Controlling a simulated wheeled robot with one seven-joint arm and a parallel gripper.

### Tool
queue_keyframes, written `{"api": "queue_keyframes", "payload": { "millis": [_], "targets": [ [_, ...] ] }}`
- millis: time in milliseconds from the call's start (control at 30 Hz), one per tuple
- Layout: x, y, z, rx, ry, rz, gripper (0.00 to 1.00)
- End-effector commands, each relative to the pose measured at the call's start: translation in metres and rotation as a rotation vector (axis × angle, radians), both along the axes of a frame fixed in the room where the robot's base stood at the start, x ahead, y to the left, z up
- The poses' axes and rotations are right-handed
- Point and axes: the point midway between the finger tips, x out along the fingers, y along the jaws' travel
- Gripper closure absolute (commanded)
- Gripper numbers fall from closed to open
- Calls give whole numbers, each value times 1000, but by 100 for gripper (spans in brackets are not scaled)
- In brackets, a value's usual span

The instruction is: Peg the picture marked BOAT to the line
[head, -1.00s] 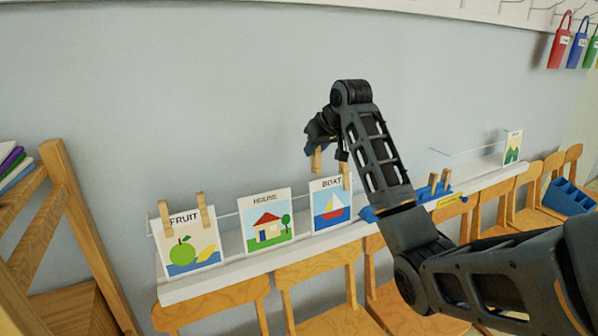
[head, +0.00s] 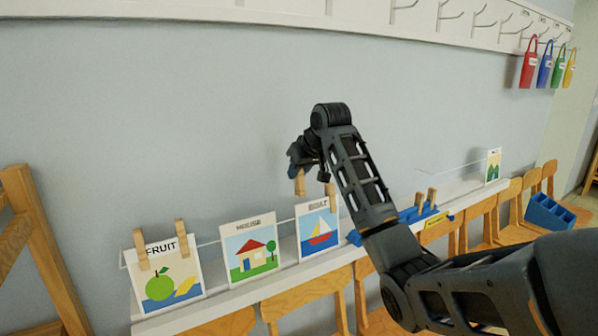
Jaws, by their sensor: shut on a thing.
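The picture marked BOAT (head: 318,236) stands upright at the line (head: 208,243), above the white ledge, right of the HOUSE picture. A wooden peg (head: 331,196) is at its top right corner. My gripper (head: 300,168) is shut on another wooden peg (head: 299,184), just above the picture's top left corner. That peg looks slightly apart from the card. My arm hides part of the line to the right, and the fingertips are partly hidden.
The HOUSE picture (head: 249,250) shows no pegs; the FRUIT picture (head: 166,275) has two. A blue peg holder (head: 408,216) with two pegs is on the white ledge (head: 228,297). Wooden chairs (head: 305,300) line its front. Bags (head: 528,70) hang at upper right.

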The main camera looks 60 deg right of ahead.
Motion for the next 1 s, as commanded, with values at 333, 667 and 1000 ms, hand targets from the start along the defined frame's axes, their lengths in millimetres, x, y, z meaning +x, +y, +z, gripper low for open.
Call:
{"api": "queue_keyframes", "payload": {
  "millis": [333,667,1000],
  "targets": [
    [3,-2,-18,-1,1,0,94],
    [0,-1,-32,0,0,-1,94],
    [-1,1,-46,1,0,1,94]
  ]
}}
